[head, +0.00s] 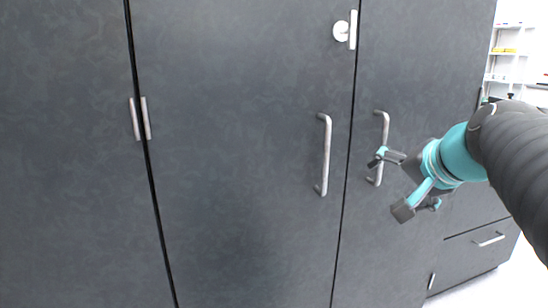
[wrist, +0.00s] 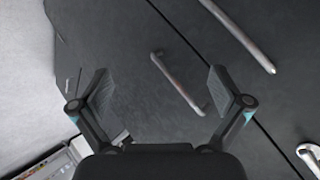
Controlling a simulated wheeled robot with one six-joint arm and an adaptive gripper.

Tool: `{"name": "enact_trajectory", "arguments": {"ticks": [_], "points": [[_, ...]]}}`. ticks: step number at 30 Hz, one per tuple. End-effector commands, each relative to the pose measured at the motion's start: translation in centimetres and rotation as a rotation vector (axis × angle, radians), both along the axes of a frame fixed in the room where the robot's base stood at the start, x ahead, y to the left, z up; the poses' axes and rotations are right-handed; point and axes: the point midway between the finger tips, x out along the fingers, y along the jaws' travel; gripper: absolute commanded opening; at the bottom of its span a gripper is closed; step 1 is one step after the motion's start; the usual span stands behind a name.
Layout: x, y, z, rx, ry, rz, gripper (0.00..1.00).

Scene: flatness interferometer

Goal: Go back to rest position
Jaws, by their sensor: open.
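My gripper (head: 390,184) is in front of the right cabinet door (head: 398,240) in the head view, its fingers spread apart and empty. In the wrist view my gripper (wrist: 160,90) is open, with a door handle (wrist: 178,83) showing between and beyond its two fingers. In the head view this handle (head: 384,130) is a vertical silver bar, partly behind the upper finger. I cannot tell the exact gap between fingers and handle. My arm comes in from the right edge.
Tall dark grey cabinet doors (head: 235,90) fill most of the head view and look closed. A longer handle (head: 325,155) is on the middle door, with a round lock (head: 341,31) above. A drawer (head: 470,252) is at lower right. Shelves (head: 506,55) stand behind at far right.

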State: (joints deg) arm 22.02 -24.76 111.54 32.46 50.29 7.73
Motion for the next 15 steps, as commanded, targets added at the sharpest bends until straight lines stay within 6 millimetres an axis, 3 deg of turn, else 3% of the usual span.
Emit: {"name": "enact_trajectory", "arguments": {"ticks": [1, 3, 9, 12, 15], "points": [[-1.6, 0.6, -3.1, -0.070, 0.061, 0.042, 1.00], [-3.8, 1.2, -7.0, -0.173, 0.143, 0.104, 1.00], [-10.8, 2.6, -16.6, -0.436, 0.332, 0.304, 1.00], [-13.9, 3.4, -20.1, -0.532, 0.387, 0.393, 1.00], [-15.8, 4.3, -21.9, -0.579, 0.394, 0.455, 1.00]]}}
